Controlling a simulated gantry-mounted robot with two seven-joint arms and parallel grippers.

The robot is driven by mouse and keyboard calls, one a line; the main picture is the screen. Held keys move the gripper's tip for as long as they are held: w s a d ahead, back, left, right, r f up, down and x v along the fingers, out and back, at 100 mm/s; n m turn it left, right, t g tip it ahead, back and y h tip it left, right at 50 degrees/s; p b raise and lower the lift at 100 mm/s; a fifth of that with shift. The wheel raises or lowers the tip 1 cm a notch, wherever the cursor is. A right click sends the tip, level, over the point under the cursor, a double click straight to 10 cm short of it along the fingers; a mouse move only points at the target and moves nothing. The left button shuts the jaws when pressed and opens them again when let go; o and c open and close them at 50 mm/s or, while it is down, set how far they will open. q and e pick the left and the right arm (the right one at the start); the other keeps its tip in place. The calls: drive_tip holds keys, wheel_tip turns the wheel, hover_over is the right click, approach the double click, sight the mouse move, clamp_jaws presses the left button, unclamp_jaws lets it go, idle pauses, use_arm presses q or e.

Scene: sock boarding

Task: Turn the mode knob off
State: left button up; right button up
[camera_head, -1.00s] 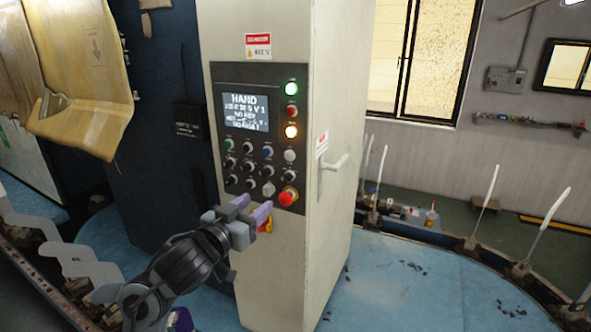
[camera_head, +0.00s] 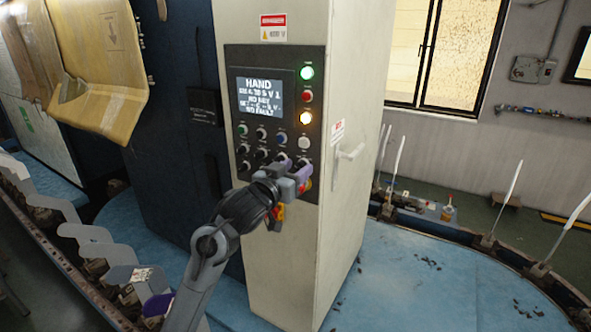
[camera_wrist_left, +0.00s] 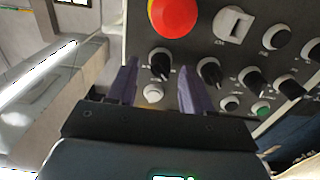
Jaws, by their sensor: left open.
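The control panel (camera_head: 229,112) is on the front of a white cabinet and carries a lit screen (camera_head: 260,96) whose top line reads HAND. Several black knobs sit low on it. Their labels are too small to read, so I cannot tell which is the mode knob. My left gripper (camera_head: 297,174) is at the panel's lower right, open. In the left wrist view its purple fingers (camera_wrist_left: 157,80) stand either side of one black knob (camera_wrist_left: 160,62). I cannot tell whether they touch it. Another black knob (camera_wrist_left: 209,71) lies just right of the right finger. My right gripper is out of view.
A red emergency button (camera_wrist_left: 175,15) and a grey selector (camera_wrist_left: 232,24) are close to the fingers. A white button (camera_wrist_left: 153,93) lies near the knob. A door handle (camera_head: 350,153) sticks out from the cabinet's right side.

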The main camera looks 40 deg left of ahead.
use_arm(q)
drive_tip(key=shift+w, duration=0.25)
drive_tip(key=shift+c, duration=0.5)
clamp_jaws()
